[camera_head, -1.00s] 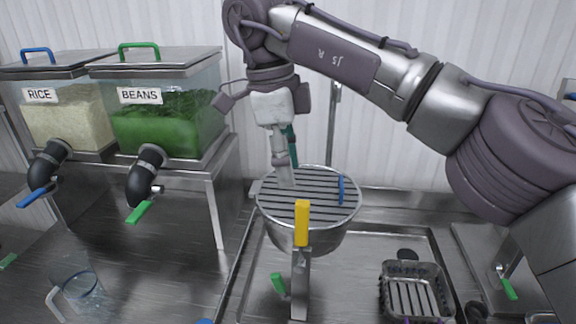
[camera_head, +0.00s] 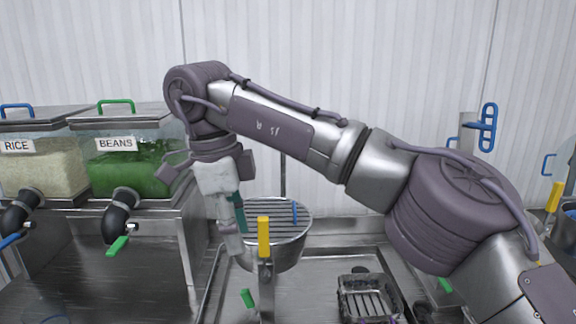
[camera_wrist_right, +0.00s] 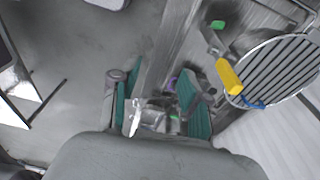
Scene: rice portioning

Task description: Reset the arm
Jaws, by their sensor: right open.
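My right arm reaches in from the right in the head view. Its gripper (camera_head: 234,226) points down, just left of the round metal pot with a slatted top (camera_head: 276,215) as seen there. In the right wrist view the gripper's teal-padded fingers (camera_wrist_right: 157,104) stand apart with nothing held between them. My left gripper does not show.
The rice dispenser (camera_head: 42,172) and beans dispenser (camera_head: 130,165) stand on a metal stand at the left. Blue-handled ware (camera_head: 488,127) is at the far right. The back wall is plain.

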